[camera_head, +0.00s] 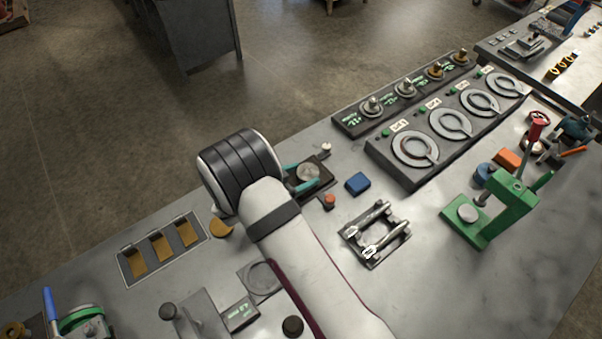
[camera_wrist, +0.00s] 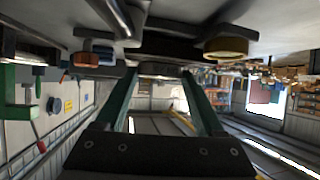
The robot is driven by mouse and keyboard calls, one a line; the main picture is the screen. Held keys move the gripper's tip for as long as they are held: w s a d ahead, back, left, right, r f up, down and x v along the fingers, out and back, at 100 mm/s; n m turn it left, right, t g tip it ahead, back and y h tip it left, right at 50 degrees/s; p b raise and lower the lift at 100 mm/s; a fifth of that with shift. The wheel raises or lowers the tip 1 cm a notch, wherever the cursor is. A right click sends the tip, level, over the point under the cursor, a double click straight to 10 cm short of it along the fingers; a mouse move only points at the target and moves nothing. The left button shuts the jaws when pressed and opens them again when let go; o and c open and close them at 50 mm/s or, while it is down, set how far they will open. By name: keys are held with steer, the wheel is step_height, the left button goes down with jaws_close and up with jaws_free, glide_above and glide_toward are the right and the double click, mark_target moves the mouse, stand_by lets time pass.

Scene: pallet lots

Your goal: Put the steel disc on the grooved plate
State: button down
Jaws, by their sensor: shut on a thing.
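A round steel disc (camera_head: 308,172) is between the teal fingers of my gripper (camera_head: 309,176) in the head view. My gripper is shut on it. The disc is at a dark square plate (camera_head: 325,167) left of the blue block. I cannot tell whether it touches the plate or is held just above it, and grooves on this plate are too small to make out. In the wrist view the two teal fingers reach toward a grey edge (camera_wrist: 160,70), probably the disc. My wrist and forearm hide part of the plate and bench.
A blue block (camera_head: 358,183) and a small orange-topped piece (camera_head: 330,201) lie close by. A clamp frame (camera_head: 375,235), a yellow disc (camera_head: 221,228) and a black panel with several ringed plates (camera_head: 449,123) surround the spot. A green press (camera_head: 500,209) stands right.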

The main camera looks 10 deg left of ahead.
jaws_free()
